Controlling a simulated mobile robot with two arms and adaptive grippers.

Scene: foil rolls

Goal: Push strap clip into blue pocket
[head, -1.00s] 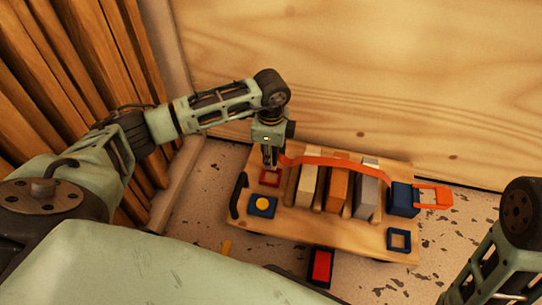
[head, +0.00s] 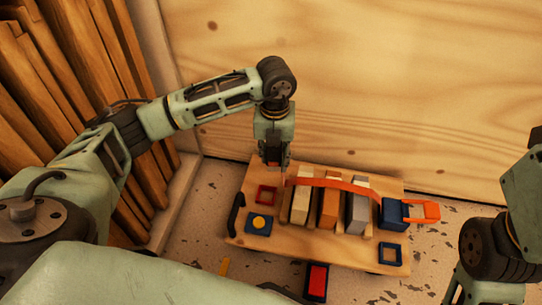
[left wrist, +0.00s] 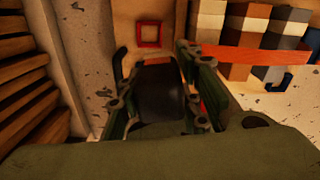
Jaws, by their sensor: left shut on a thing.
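My left gripper (head: 273,160) hangs over the back left part of the wooden board (head: 340,252), behind the red square frame (head: 266,195). It is shut on the strap's end clip, mostly hidden by the fingers. The orange strap (head: 335,184) runs from near the fingertips across the rolls to the right. Blue parts on the board are a block (head: 393,213) with an orange loop (head: 424,211), an open square frame (head: 391,254) at front right, and a square with a yellow disc (head: 259,223) at front left. The left wrist view shows the red frame (left wrist: 149,34) ahead of the gripper. My right gripper is out of view.
A black handle (head: 236,214) is at the left edge. A red-topped block (head: 317,281) lies in front. A wooden wall stands behind, slats (head: 75,60) at left.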

